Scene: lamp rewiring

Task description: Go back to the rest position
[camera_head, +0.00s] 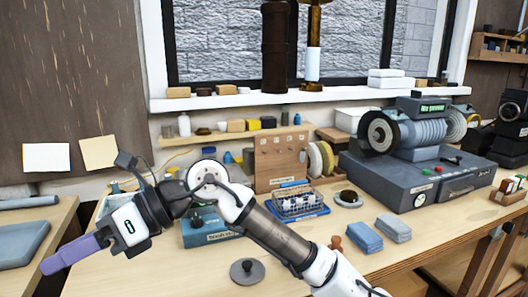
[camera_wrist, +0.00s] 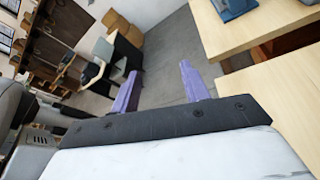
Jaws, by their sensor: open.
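My gripper (camera_head: 72,254) is at the left of the head view, at the end of my arm, which reaches up and left across the bench. Its purple fingers point left and slightly down, over the gap beside the bench's left end. In the wrist view my gripper (camera_wrist: 158,90) shows two purple fingers spread apart with nothing between them. Floor and furniture show beyond them, tilted. My gripper touches nothing that I can see.
The workbench (camera_head: 400,262) carries a grinder (camera_head: 410,132), a wire basket (camera_head: 294,203), blue cloths (camera_head: 364,234) and a dark round lid (camera_head: 248,272). My arm hides part of a blue box (camera_head: 205,228). A second table (camera_head: 40,220) stands left. Grey floor (camera_wrist: 170,70) is open.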

